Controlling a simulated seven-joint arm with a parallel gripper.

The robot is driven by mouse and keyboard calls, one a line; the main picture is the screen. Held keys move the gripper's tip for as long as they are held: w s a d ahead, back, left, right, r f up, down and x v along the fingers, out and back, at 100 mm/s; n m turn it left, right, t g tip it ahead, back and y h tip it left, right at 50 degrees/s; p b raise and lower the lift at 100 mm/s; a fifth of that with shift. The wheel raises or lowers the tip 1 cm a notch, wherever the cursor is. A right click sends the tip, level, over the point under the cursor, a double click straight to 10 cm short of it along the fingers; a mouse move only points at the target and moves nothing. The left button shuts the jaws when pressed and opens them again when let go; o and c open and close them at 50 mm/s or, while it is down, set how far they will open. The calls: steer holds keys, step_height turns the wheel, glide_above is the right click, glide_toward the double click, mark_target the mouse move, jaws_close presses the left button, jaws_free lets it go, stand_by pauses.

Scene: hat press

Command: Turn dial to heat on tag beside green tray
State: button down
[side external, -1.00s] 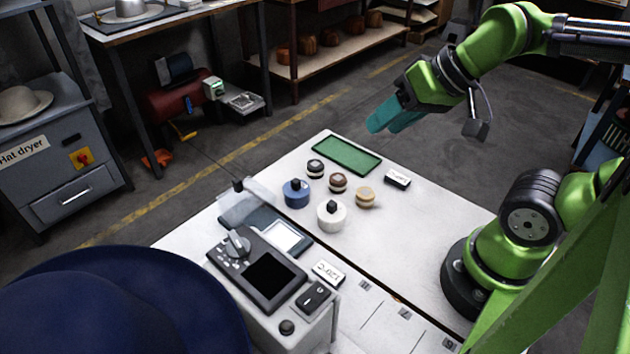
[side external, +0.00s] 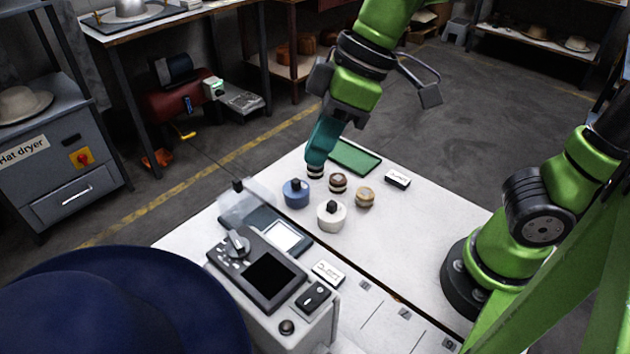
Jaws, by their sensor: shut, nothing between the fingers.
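The green tray (side external: 356,158) lies flat at the far end of the white table. A small white tag (side external: 397,178) with dark marks stands to its right; its text is too small to read. The grey dial (side external: 236,243) sits on the dark control panel (side external: 226,262) at the front left, beside a black screen. A second white tag (side external: 327,272) lies near the panel; its marks are hard to read. My gripper (side external: 315,161) has teal fingers, is shut and empty, and points down just above a dark round stamp (side external: 316,172), left of the tray. I cannot tell whether it touches the stamp.
A blue pot (side external: 296,193), a white pot (side external: 332,215) and round brown and tan pieces (side external: 365,197) stand close together mid-table. A clear guard (side external: 243,206) rises left of them. A big blue hat (side external: 120,300) fills the front left.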

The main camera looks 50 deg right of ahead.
steer(key=a+r+n+g, duration=0.1)
steer(key=a+r+n, duration=0.15)
steer(key=n, duration=0.45)
glide_toward(249, 249)
step_height(249, 249, down, 5)
steer(key=d, duration=0.2)
steer(key=a, duration=0.3)
steer(key=shift+w, duration=0.25)
steer(key=shift+w+a, duration=0.15)
steer(key=shift+a, duration=0.35)
